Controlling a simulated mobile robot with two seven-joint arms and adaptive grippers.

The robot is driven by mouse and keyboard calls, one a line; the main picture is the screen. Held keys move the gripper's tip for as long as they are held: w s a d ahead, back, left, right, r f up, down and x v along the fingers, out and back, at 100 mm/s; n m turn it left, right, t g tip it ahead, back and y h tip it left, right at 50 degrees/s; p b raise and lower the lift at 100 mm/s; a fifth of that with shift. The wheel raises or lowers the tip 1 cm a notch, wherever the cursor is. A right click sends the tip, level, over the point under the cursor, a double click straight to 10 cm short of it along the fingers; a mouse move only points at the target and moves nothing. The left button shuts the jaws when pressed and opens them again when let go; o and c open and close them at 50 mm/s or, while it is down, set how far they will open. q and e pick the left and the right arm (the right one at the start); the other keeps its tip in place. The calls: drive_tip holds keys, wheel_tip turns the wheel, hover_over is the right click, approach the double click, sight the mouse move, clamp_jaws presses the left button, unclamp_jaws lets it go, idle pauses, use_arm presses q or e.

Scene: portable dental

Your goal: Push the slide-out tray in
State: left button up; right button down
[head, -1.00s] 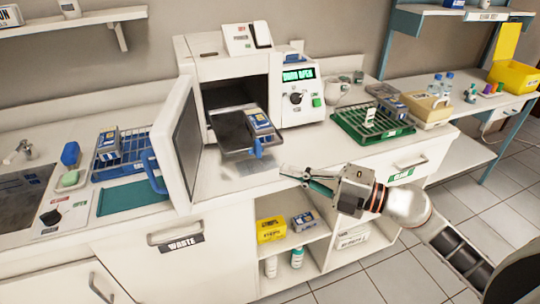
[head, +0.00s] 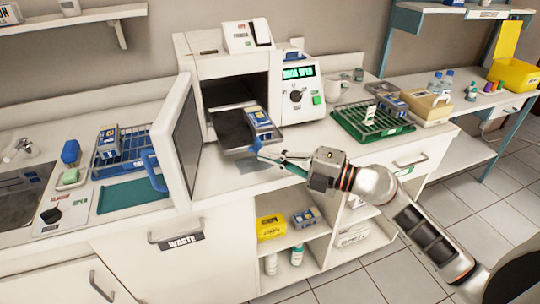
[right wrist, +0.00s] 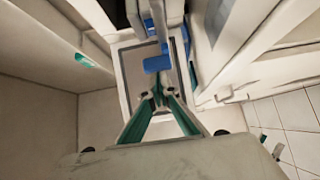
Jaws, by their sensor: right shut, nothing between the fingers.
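The slide-out tray (head: 233,137) sticks out of the open chamber of the white sterilizer (head: 225,70). A blue and white pack (head: 260,122) lies on its right side. A blue handle (head: 257,144) is at the tray's front. My right gripper (head: 262,154) is shut and empty, its tips close to the handle at the tray's front edge. In the right wrist view the fingertips (right wrist: 158,98) are just short of the blue handle (right wrist: 158,62), with the tray (right wrist: 133,65) beyond. I cannot tell if they touch. My left gripper is not in view.
The sterilizer's door (head: 178,140) stands open to the left of the tray. A blue rack (head: 123,150) is on the counter at left, and a green rack (head: 372,124) at right. A shelf below holds a yellow box (head: 271,227).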

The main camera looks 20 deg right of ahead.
sight(263, 135)
drive_tip(key=shift+w, duration=0.45)
drive_tip(key=w, duration=0.8)
drive_tip(key=shift+w+a+p, duration=0.15)
drive_tip(key=shift+w+p, duration=0.15)
drive_tip(key=shift+w, duration=0.05)
drive_tip(key=w+b, duration=0.1)
drive_tip(key=w, duration=0.4)
drive_tip(key=w+b, duration=0.1)
drive_tip(key=w, duration=0.5)
drive_tip(key=shift+a+f+b, duration=0.2)
drive_tip(key=shift+b, duration=0.15)
drive_tip(key=shift+w, duration=0.35)
drive_tip(key=shift+w+r, duration=0.1)
drive_tip(key=shift+r, duration=0.05)
drive_tip(key=shift+d+r, duration=0.1)
drive_tip(key=shift+r, duration=0.1)
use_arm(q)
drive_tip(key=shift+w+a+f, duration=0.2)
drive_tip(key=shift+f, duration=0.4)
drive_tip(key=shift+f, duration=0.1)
use_arm(e)
drive_tip(key=shift+r, duration=0.15)
